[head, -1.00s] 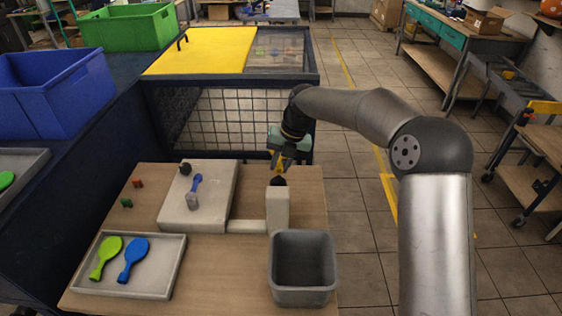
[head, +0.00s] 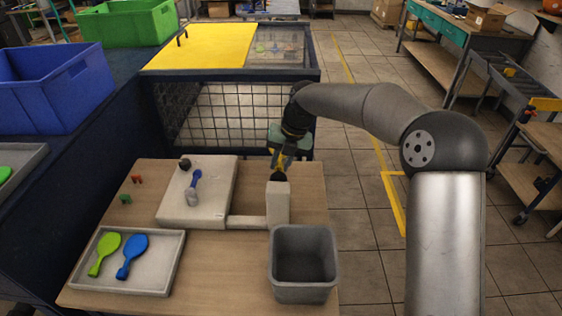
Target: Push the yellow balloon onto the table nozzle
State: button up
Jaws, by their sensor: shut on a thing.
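My gripper (head: 279,170) is shut on the yellow balloon (head: 274,160), of which only small yellow patches show between the dark fingers. It points down just above the black table nozzle (head: 277,179) on top of the grey post (head: 277,205). I cannot tell whether the balloon's mouth touches or surrounds the nozzle, because the fingers hide that spot.
A grey bin (head: 302,289) stands right in front of the post. A pale tray (head: 165,275) with a green and a blue balloon lies at the left front. A pale block (head: 213,185) with a blue-handled tool is left of the post. A mesh cage (head: 230,110) stands behind.

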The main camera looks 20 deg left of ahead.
jog(key=shift+s+d+b, duration=0.2)
jog(key=shift+s+b, duration=0.2)
jog(key=shift+s, duration=0.2)
dwell(0.8)
jog(key=o, duration=0.8)
jog(key=shift+o, duration=0.2)
jog(key=shift+r, duration=0.1)
jog(key=p+v, duration=0.5)
jog(key=v, duration=0.3)
jog(key=shift+d+r+p, duration=0.15)
jog(key=shift+r+p, duration=0.2)
jog(key=shift+r, duration=0.05)
